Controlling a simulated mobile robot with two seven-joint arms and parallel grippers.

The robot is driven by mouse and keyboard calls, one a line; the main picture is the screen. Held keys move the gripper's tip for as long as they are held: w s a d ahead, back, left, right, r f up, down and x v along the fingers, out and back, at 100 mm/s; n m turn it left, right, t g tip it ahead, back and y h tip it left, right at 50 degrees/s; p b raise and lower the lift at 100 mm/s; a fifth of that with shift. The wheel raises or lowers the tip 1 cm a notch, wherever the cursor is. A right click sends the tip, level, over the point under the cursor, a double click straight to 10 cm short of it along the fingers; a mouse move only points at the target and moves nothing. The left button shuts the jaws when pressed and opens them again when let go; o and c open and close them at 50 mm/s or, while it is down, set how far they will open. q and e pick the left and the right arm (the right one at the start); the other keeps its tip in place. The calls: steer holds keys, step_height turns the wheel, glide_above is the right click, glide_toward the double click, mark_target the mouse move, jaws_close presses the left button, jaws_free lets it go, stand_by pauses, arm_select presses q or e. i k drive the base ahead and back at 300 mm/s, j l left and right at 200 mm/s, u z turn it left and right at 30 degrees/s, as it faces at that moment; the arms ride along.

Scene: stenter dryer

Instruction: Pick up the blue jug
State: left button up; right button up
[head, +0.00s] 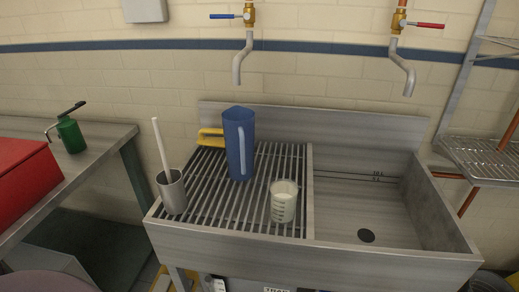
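The blue jug (236,148) stands upright in the head view on the slatted metal drainboard (207,160) in the left half of the sink unit. It is tall, and a lighter blue handle on its front side faces me. Neither of my grippers shows in this view, so nothing is seen touching the jug.
A measuring beaker (284,203) with white contents stands in front right of the jug. A grey holder with a white-handled brush (172,191) stands front left. A yellow object (210,136) lies behind left. The basin (350,205) is empty. Two spouts (243,60) hang above.

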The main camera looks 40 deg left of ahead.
mark_target(238, 122)
steer(key=i+l, duration=0.1)
steer(key=l, duration=0.2)
steer(key=i+l, duration=0.25)
steer(key=l, duration=0.3)
steer(key=i+l+u, duration=0.1)
steer(key=u, duration=1.05)
steer(key=k+l, duration=0.05)
